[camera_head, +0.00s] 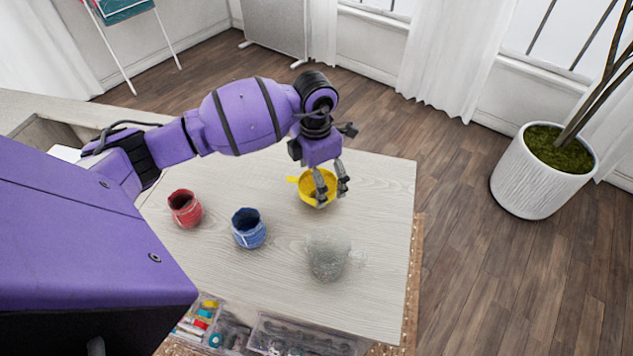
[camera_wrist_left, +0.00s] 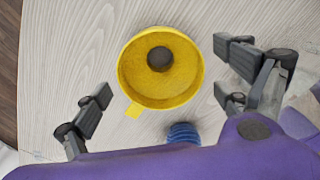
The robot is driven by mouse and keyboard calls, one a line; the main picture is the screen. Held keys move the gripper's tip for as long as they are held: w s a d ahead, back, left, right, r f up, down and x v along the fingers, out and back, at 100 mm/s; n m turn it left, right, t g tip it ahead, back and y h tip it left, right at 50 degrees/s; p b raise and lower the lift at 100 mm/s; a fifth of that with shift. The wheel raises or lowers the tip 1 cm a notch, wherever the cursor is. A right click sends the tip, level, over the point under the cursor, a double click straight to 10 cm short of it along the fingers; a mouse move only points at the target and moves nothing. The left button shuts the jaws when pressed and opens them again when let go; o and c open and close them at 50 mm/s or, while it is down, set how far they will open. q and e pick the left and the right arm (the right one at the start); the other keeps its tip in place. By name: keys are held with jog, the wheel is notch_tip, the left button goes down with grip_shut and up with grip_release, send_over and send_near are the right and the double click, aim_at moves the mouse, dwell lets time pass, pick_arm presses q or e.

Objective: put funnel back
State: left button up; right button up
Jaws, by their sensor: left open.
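A yellow funnel (camera_head: 307,187) stands on the light wooden tabletop near its far right part. In the left wrist view the funnel (camera_wrist_left: 160,68) shows from above, with its wide round mouth up, a dark round area in its middle and a small tab on its rim. My left gripper (camera_head: 331,190) is open above the funnel and partly covers it in the head view. In the wrist view its fingers (camera_wrist_left: 160,112) are spread to either side, with the funnel between and beyond them. I cannot tell whether a finger touches it. My right gripper is not in view.
A red jar (camera_head: 185,208) and a blue jar (camera_head: 249,228) stand left of the funnel. A clear, grainy-looking container (camera_head: 328,254) stands nearer. Clear boxes of sewing items (camera_head: 300,338) lie at the near edge. The table's right side is clear.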

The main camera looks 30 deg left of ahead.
pick_arm(q)
notch_tip(320, 180, up, 11)
jog(key=shift+f, duration=0.2)
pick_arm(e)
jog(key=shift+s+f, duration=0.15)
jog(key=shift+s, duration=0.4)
pick_arm(q)
jog(key=shift+a, duration=0.1)
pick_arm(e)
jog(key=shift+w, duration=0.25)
